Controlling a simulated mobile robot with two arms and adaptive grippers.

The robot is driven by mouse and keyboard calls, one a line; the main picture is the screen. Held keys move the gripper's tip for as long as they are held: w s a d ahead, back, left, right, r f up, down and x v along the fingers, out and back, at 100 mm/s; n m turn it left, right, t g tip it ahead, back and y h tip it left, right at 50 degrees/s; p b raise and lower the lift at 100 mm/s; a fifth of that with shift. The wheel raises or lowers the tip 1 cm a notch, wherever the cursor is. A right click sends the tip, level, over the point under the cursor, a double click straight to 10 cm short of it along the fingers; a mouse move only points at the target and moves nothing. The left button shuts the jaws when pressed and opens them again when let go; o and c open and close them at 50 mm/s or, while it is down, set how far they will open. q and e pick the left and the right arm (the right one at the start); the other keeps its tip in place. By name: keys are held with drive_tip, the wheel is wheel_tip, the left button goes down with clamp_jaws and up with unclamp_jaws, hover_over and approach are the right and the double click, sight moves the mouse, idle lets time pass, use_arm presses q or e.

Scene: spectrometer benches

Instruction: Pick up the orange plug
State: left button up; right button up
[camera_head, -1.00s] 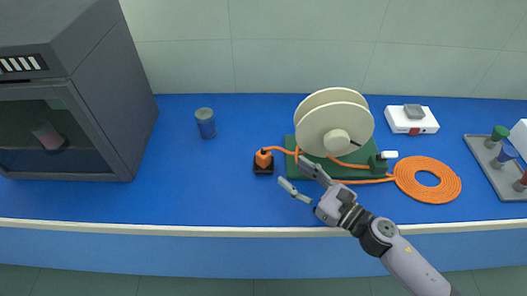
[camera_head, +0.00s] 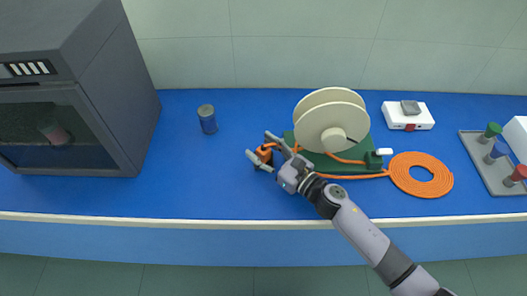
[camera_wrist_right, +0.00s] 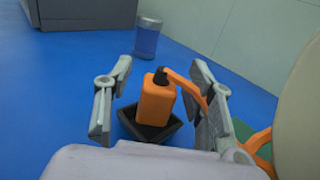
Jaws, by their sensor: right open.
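The orange plug (camera_wrist_right: 157,105) stands upright in a small black holder (camera_wrist_right: 150,131) on the blue bench, with an orange cable leaving its top. In the head view the plug (camera_head: 264,153) is partly hidden by my right gripper (camera_head: 262,148). In the right wrist view my right gripper (camera_wrist_right: 155,100) is open, with one finger on the left of the plug and the other on the right, near the cable. A gap shows between the left finger and the plug. My left gripper is in neither view.
A cream cable reel (camera_head: 318,128) on a green base (camera_head: 345,167) stands just right of the plug. A coiled orange cable (camera_head: 399,172) lies to the right. The bench front is clear.

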clamp_jaws()
idle(0.5)
